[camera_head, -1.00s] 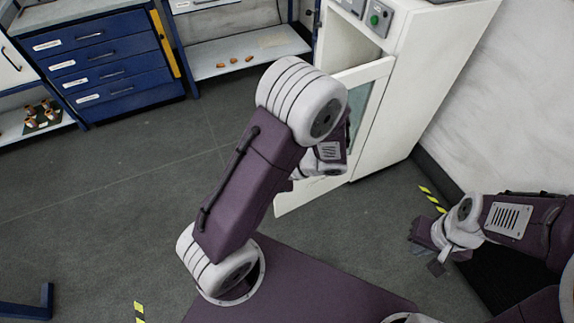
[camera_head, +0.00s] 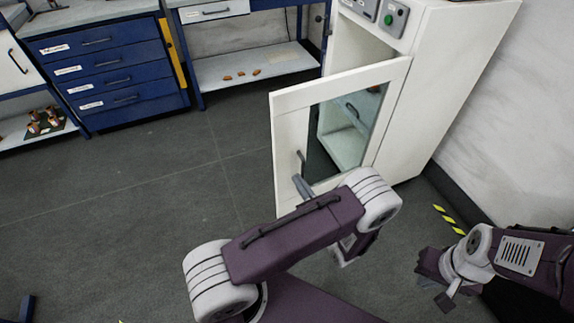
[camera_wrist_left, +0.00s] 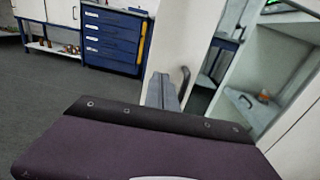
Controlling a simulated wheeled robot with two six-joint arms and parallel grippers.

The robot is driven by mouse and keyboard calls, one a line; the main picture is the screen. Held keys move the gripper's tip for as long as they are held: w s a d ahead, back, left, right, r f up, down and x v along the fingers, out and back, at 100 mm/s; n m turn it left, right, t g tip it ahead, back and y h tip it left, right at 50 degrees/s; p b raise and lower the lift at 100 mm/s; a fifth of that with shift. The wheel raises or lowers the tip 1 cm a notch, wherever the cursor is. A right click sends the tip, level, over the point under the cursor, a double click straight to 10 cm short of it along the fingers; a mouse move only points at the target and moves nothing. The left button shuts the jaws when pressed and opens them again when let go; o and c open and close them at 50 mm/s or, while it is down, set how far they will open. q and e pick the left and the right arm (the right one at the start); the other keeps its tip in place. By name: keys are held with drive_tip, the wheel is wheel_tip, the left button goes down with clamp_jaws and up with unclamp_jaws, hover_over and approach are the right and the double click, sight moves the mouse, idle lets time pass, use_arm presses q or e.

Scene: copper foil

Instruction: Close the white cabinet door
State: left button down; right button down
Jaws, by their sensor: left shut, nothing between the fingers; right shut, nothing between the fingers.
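The white cabinet (camera_head: 447,80) stands at the right. Its white door (camera_head: 291,130), framing a glass pane (camera_head: 347,128), stands open, swung out to the left. A dark handle (camera_head: 300,158) is on the door's left part; it also shows in the left wrist view (camera_wrist_left: 185,80). My left gripper (camera_head: 302,187) is shut and empty, its grey fingers just below the handle in the head view. In the left wrist view the fingers (camera_wrist_left: 162,92) appear just left of the handle; I cannot tell whether they touch the door. My right gripper (camera_head: 441,283) is shut and empty at the lower right.
A blue drawer unit (camera_head: 105,70) and a bench with a low white shelf (camera_head: 242,68) stand at the back left. Copper-coloured pieces (camera_head: 45,120) lie on a shelf at the far left. The grey floor (camera_head: 150,190) left of the door is clear.

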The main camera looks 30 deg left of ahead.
sight(283, 157)
use_arm(q)
drive_tip(key=b+x, duration=0.1)
drive_tip(key=x, duration=0.7)
drive_tip(key=shift+w+a, duration=0.1)
drive_tip(key=shift+a, duration=0.1)
